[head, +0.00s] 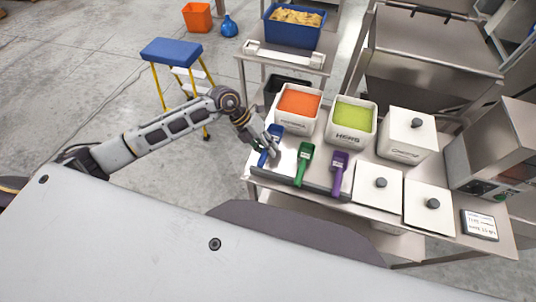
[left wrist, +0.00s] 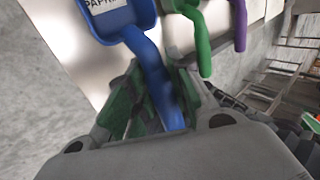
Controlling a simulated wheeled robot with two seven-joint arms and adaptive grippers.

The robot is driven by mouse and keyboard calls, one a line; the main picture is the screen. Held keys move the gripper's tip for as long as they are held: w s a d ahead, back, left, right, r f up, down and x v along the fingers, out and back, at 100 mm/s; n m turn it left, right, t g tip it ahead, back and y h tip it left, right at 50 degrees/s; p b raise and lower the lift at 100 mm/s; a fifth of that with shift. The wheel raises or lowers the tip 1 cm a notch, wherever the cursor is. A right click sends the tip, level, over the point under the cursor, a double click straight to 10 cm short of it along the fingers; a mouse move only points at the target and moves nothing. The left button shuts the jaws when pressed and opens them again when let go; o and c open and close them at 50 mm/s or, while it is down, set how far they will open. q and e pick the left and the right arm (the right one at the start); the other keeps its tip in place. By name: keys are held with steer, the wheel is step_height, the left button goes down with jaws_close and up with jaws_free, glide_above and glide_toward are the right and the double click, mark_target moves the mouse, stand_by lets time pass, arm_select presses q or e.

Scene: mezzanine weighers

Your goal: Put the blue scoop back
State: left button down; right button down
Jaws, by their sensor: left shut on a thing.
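The blue scoop (head: 276,131) is at the left end of the steel tray, with my left gripper (head: 270,149) around its handle. In the left wrist view the blue scoop (left wrist: 153,62) has a partly readable label on its head. Its handle runs down between the fingers of my left gripper (left wrist: 160,110), which is shut on it. I cannot tell whether the scoop touches the tray. A green scoop (head: 304,163) and a purple scoop (head: 339,172) lie to the right on the tray (head: 320,181). My right gripper is out of view.
Behind the scoops stand a bin of orange powder (head: 297,123) and a bin of green herbs (head: 347,138). White lidded bins (head: 376,200) and a small sign (head: 479,225) fill the right. A blue-topped step stool (head: 171,51) stands on the floor behind my left arm.

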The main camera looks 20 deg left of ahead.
arm_select(q)
steer(key=shift+f, duration=0.95)
steer(key=shift+f+p, duration=0.3)
steer(key=shift+f, duration=1.55)
steer(key=shift+f, duration=0.1)
steer(key=c, duration=1.3)
jaws_free()
steer(key=shift+b+v, duration=1)
steer(key=shift+v, duration=5.1)
